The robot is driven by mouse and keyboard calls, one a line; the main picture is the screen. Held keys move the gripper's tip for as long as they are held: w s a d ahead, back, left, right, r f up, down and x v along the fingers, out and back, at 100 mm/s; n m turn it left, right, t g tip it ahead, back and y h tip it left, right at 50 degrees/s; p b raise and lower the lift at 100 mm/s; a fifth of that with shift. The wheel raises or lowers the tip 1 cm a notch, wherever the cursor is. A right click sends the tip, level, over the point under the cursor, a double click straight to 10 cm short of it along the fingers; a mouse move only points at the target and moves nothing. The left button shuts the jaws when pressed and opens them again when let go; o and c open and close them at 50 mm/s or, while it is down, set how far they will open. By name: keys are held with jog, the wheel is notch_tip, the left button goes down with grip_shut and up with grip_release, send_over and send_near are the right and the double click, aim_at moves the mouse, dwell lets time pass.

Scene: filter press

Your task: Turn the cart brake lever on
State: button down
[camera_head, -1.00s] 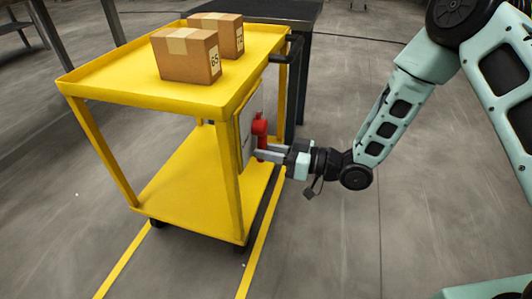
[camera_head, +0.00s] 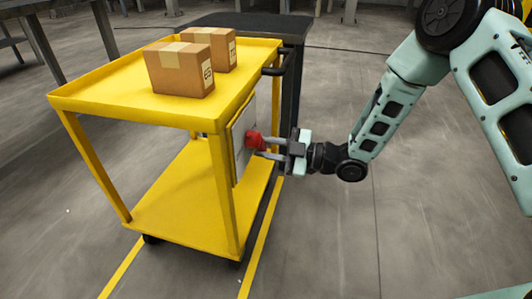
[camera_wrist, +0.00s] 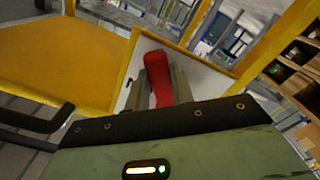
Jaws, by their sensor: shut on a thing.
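The red brake lever (camera_head: 254,139) is on a pale plate (camera_head: 242,125) at the right end of the yellow cart (camera_head: 222,180). My gripper (camera_head: 270,147) reaches it from the right, with its fingers at the lever. In the wrist view the red lever (camera_wrist: 158,78) stands between the two grey fingers (camera_wrist: 161,85), which are shut on it. The lever's lower part is hidden by the fingers and the gripper body. In the head view the fingers partly cover the lever.
Two cardboard boxes (camera_head: 182,68) sit on the cart's top shelf. A black handle (camera_head: 285,58) sticks out at the cart's upper right corner. A dark table (camera_head: 296,25) stands behind the cart. The floor to the right of the cart is open.

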jog(key=shift+w+d+r+n, duration=0.15)
jog(key=shift+w+n, duration=0.1)
jog(key=shift+n, duration=0.45)
jog(key=shift+r, duration=0.1)
jog(key=c, duration=1.2)
grip_release()
jog(key=p+v, duration=0.5)
jog(key=v, duration=1.2)
jog(key=shift+d, duration=0.15)
